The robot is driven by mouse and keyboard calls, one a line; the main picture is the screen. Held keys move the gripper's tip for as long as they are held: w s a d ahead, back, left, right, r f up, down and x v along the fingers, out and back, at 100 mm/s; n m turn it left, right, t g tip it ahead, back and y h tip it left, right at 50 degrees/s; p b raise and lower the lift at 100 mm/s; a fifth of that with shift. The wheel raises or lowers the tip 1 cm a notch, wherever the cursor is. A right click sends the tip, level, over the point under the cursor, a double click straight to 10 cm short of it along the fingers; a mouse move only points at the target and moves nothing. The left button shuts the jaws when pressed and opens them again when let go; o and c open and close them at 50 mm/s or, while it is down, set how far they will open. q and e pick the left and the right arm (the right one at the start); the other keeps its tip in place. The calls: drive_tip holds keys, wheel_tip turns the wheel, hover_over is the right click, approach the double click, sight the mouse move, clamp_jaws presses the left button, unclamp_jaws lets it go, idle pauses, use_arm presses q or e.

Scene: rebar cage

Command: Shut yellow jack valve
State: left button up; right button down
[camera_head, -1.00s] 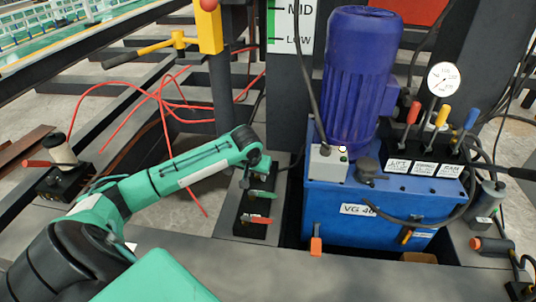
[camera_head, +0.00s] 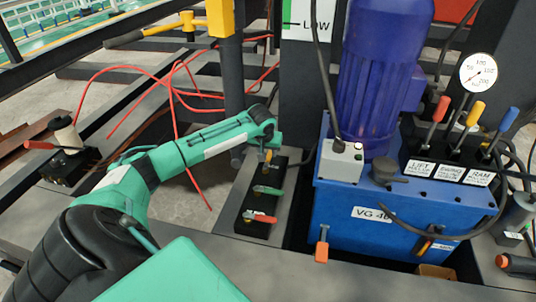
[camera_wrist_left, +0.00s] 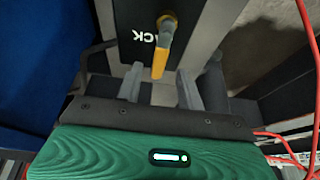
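The yellow jack valve handle (camera_wrist_left: 159,62) shows in the left wrist view, next to a black plate lettered "ACK". It points toward my left gripper (camera_wrist_left: 158,90), whose two grey fingers are open and apart, one to each side below the handle's end. Nothing is held between them. In the head view my left gripper (camera_head: 262,142) is over the far end of the black valve block (camera_head: 254,202), and a bit of yellow handle (camera_head: 267,155) shows there. Whether a finger touches the handle I cannot tell. My right gripper is out of view.
Green (camera_head: 268,190) and red (camera_head: 260,217) valve levers sit on the same block, nearer to me. The blue pump unit (camera_head: 355,215) stands close on the right. A dark post (camera_head: 227,80) and red hoses (camera_head: 180,95) are at the left.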

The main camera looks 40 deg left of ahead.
sight(268, 158)
use_arm(q)
drive_tip(key=shift+b+x, duration=0.55)
drive_tip(key=shift+x, duration=1.1)
drive_tip(key=shift+c, duration=0.5)
clamp_jaws()
